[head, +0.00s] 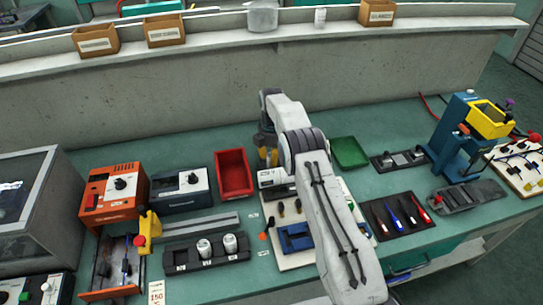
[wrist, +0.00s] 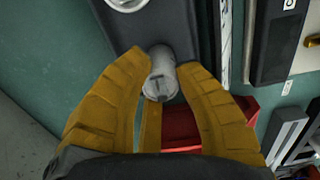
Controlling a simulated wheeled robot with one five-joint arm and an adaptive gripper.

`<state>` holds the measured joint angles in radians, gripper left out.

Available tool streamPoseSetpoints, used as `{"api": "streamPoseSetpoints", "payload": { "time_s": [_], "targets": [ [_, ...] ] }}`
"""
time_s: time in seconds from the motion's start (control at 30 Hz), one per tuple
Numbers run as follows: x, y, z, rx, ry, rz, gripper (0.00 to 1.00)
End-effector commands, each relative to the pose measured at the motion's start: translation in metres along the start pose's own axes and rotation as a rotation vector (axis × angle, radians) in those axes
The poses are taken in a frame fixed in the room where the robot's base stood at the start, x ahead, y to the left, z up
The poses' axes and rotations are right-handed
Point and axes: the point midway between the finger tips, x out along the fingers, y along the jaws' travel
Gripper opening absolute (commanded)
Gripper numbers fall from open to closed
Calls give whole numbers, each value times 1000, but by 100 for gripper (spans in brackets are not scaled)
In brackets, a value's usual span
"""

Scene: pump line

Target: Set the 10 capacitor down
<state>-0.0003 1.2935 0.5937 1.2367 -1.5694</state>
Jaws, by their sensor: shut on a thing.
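My gripper (head: 268,157) shows behind my arm in the head view, with its yellow fingers low over the back of the bench. In the wrist view my gripper (wrist: 165,95) is shut on a pale grey cylinder, the capacitor (wrist: 160,72), with a dark mark on its end that I cannot read clearly. A dark surface lies behind it; I cannot tell whether they touch. The held capacitor is hidden in the head view. Two other pale capacitors (head: 217,245) stand upright in a black rack (head: 180,262) at the front.
A red tray (head: 233,174) stands left of my gripper and a green tray (head: 349,152) to its right. An orange unit (head: 113,193) and a dark blue unit (head: 182,189) stand at left. A black mat (head: 398,222) with screwdrivers lies at right.

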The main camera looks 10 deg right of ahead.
Motion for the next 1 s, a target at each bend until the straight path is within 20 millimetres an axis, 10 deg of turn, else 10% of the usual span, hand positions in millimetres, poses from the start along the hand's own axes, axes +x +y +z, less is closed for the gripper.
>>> {"api": "streamPoseSetpoints", "payload": {
  "time_s": [0.43,0.47,0.6,1.0],
  "targets": [
    [5,0,0,0,0,1,0],
    [4,0,0,0,0,1,33],
    [4,0,0,0,0,1,45],
    [-1,0,0,0,0,1,50]
  ]
}}
